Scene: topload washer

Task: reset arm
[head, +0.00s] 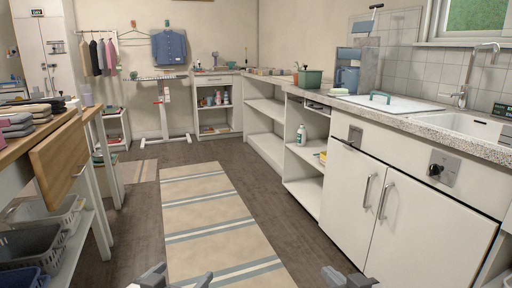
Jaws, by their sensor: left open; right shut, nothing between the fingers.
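My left gripper (178,279) is at the bottom edge of the head view, left of centre. Its two fingertips are apart with nothing between them, and the striped rug lies below. My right gripper (346,279) is at the bottom edge, right of centre, in front of the white cabinet. It is shut and empty. Only the tips of both grippers show; the rest of both arms is out of the frame.
The counter (343,101) with a sink (470,122) and cabinet doors (348,187) runs along the right. The rug (212,215) between is clear.

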